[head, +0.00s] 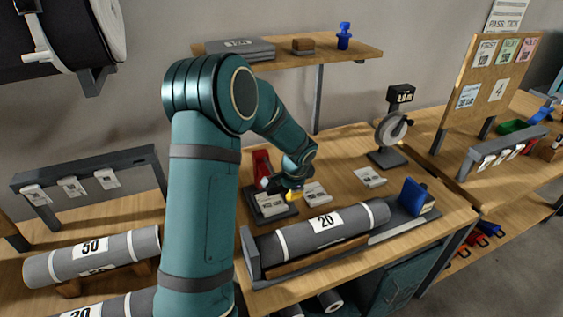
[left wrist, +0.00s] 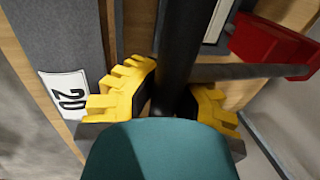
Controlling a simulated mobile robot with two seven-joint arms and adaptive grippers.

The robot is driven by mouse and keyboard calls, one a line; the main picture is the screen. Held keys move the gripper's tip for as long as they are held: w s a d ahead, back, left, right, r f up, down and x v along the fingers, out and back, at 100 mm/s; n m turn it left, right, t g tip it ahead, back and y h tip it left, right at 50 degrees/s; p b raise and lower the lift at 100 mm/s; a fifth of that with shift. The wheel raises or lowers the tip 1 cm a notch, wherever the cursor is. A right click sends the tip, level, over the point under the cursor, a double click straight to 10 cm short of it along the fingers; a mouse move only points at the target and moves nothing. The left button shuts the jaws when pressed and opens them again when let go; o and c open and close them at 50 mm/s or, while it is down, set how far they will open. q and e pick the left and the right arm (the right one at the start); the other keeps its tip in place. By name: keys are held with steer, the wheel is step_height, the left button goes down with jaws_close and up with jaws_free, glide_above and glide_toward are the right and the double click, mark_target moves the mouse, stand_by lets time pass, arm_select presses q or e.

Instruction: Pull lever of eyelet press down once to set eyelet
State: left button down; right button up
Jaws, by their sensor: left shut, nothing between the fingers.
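My left gripper (head: 291,196) hangs low over the middle of the bench in the head view, with its yellow fingers partly hidden by the wrist. In the head view a dark base (head: 275,217) bearing a white card is beside the gripper, but the press itself is mostly hidden by my arm. The right gripper is not in view.
A grey roll marked 20 (head: 322,230) lies in a cradle in front of the gripper. A blue block (head: 414,196) and a dial stand (head: 391,130) are to the right. A shelf (head: 350,52) overhangs the back.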

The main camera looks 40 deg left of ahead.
arm_select(q)
steer(key=shift+d+f, duration=0.15)
steer(key=shift+f, duration=0.05)
steer(key=shift+f+b, duration=0.6)
steer(key=shift+f, duration=0.1)
steer(key=c, duration=1.2)
jaws_free()
steer(key=shift+r, duration=0.1)
